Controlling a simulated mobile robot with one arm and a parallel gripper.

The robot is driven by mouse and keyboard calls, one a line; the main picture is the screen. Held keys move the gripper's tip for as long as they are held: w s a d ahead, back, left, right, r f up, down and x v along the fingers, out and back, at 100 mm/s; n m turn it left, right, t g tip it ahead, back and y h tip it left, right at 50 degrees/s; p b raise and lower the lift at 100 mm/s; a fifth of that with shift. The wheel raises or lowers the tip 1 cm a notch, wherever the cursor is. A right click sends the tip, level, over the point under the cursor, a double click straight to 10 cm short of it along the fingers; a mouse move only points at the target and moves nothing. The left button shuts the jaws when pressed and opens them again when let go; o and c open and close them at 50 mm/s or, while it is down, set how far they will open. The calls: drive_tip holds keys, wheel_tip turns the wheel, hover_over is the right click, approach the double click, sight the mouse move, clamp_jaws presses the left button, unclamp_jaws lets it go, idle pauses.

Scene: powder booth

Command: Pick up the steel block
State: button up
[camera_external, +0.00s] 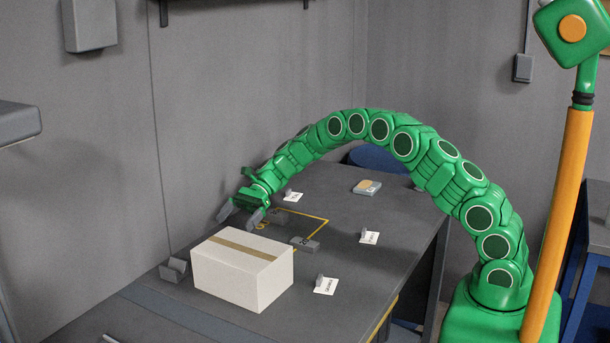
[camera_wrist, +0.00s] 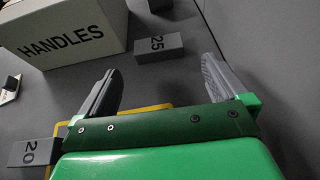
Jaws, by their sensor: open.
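Several grey steel-looking blocks are in view, and I cannot tell which one the task names. In the wrist view, a block marked 25 (camera_wrist: 160,47) lies beside the box, ahead of my gripper (camera_wrist: 158,68) and between the lines of its fingers. A block marked 20 (camera_wrist: 35,152) lies at lower left, by the yellow outline. My gripper (camera_external: 240,216) is open and empty above the table, behind the box.
A white box (camera_external: 240,272) marked HANDLES (camera_wrist: 60,38) stands close to the gripper. Small white cards (camera_external: 326,286) with grey pieces lie along the right of the dark table (camera_external: 350,205). A grey wall (camera_external: 200,120) rises along the table's left side.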

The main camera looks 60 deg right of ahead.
drive_tip(key=shift+s+f+x, duration=0.1)
drive_tip(key=shift+x, duration=1.85)
drive_tip(key=shift+s+f+x, duration=0.1)
drive_tip(key=shift+f+x, duration=0.05)
drive_tip(key=shift+x, duration=1.8)
drive_tip(key=shift+d, duration=0.15)
drive_tip(key=c, duration=1.1)
drive_tip(key=shift+r, duration=0.1)
